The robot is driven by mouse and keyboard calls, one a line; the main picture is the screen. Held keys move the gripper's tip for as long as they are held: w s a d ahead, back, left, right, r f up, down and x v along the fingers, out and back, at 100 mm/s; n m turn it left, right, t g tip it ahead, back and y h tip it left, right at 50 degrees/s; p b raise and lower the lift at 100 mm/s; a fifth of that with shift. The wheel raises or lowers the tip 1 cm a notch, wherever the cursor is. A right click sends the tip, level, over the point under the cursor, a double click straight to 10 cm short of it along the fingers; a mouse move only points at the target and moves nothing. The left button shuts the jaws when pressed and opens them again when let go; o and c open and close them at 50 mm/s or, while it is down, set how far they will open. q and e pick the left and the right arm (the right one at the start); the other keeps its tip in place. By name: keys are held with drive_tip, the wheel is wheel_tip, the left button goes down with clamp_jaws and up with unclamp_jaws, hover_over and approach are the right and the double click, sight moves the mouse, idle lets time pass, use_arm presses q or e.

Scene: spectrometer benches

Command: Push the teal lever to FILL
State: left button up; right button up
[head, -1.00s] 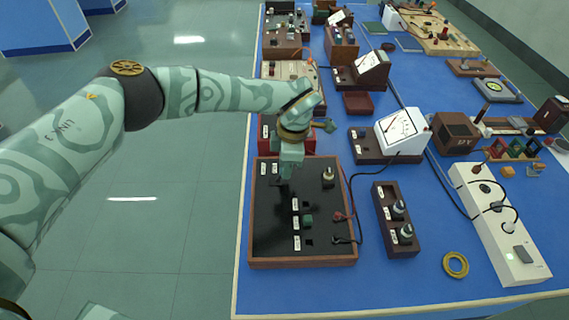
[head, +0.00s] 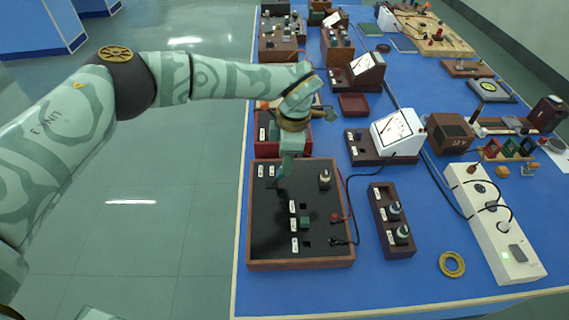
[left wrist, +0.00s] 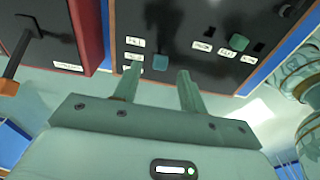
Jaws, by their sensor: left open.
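A black panel in a brown wooden frame (head: 300,264) lies on the blue bench. Two teal parts sit on it: one teal lever (left wrist: 160,62) near my fingers in the left wrist view, and another teal knob (head: 305,221) lower on the panel, which also shows in the wrist view (left wrist: 238,42). My left gripper (head: 280,183) is over the panel's upper left part, fingers pointing down and open. In the wrist view the near teal lever lies between the fingertips (left wrist: 158,76); I cannot tell if they touch it. My right gripper is out of view.
A red box (head: 266,150) stands just behind the panel. A brown two-knob box (head: 390,252) and a white meter (head: 398,132) stand further right. Bare blue bench lies in front.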

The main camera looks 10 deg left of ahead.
use_arm(q)
wheel_tip(320, 180, up, 12)
drive_tip(key=d+p, duration=0.1)
drive_tip(key=shift+w+d+r, duration=0.15)
drive_tip(key=shift+w+d, duration=0.05)
